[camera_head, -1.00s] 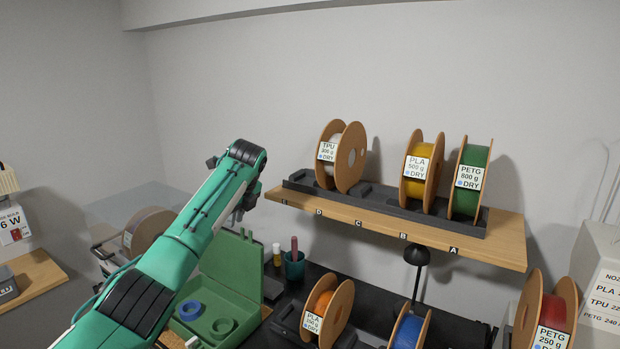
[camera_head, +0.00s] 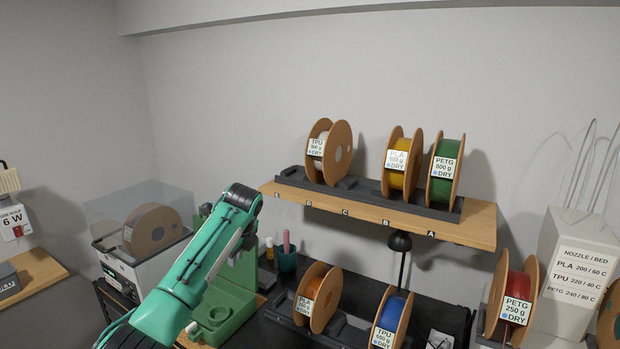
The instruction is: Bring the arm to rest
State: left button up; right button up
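My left arm, teal with black joints, comes in from the bottom left. Its black wrist joint is raised in front of the green open case. My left gripper (camera_head: 246,236) points down and away behind the wrist, mostly hidden by it, so its fingers do not show clearly. No object shows in it. My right gripper is not in view.
A wooden shelf (camera_head: 470,228) holds white TPU (camera_head: 329,153), yellow PLA (camera_head: 402,165) and green PETG (camera_head: 445,170) spools. Orange (camera_head: 318,297), blue (camera_head: 391,319) and red (camera_head: 513,298) spools stand below. A green case (camera_head: 218,318) and teal cup (camera_head: 287,261) are near my arm.

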pick_arm(q)
jog(key=s+d+f+n+h, duration=0.15)
jog(key=s+f+n, duration=0.25)
jog(key=s+f, duration=0.75)
jog(key=s+d+f+n+h, duration=0.15)
jog(key=s+f+n, duration=0.25)
jog(key=s+f, duration=0.75)
jog(key=s+a+n, duration=0.3)
jog(key=s+n, duration=0.3)
jog(key=s, duration=1)
jog(key=s+a+n, duration=0.3)
jog(key=s+n, duration=0.4)
jog(key=s, duration=0.8)
notch_tip(320, 180, down, 34)
jog(key=s+b, duration=0.1)
jog(key=b, duration=0.1)
jog(key=s+a+f+g, duration=0.1)
jog(key=s+a+f, duration=0.1)
jog(key=s+f, duration=0.7)
jog(key=s+a+f+g, duration=0.1)
jog(key=s+f, duration=0.8)
jog(key=f, duration=0.1)
jog(key=shift+s+a+f+m+b, duration=0.15)
jog(key=shift+s+a+m+b, duration=0.15)
jog(key=shift+s+a+b, duration=0.1)
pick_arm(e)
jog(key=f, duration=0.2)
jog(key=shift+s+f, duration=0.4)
